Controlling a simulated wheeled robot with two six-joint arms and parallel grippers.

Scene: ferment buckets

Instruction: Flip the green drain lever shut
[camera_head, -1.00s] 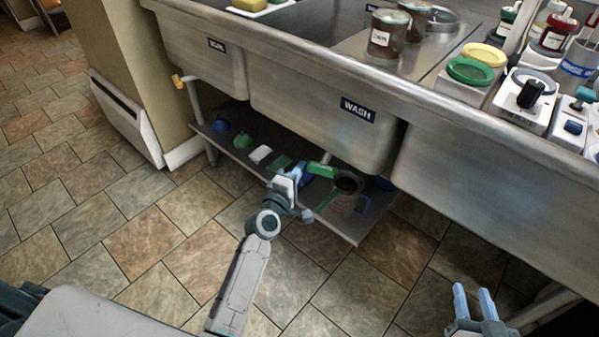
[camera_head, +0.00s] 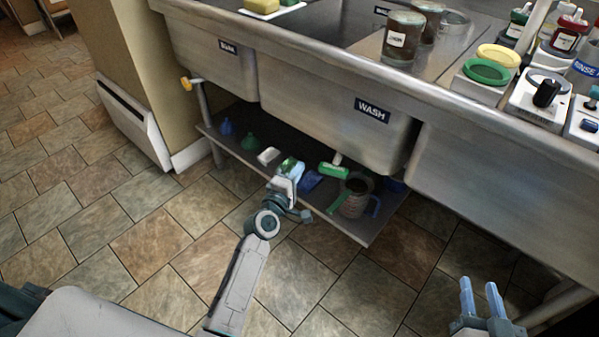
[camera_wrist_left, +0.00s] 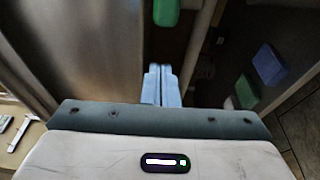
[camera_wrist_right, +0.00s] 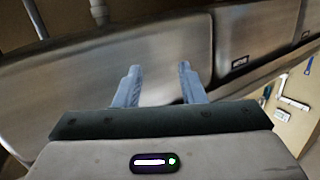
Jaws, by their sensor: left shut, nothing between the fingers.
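The green drain lever (camera_head: 333,170) sticks out below the wash sink (camera_head: 345,125), beside a short pale stem. Its green end also shows at the top of the left wrist view (camera_wrist_left: 166,12). My left gripper (camera_head: 291,167) is shut and empty, under the sink front and left of the lever in the head view. In the left wrist view its closed blue fingers (camera_wrist_left: 160,72) point toward the lever, with a visible gap. My right gripper (camera_head: 480,284) is open and empty, low at the right, away from the lever.
A yellow lever (camera_head: 187,83) is at the left sink. Tiled floor in front is open.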

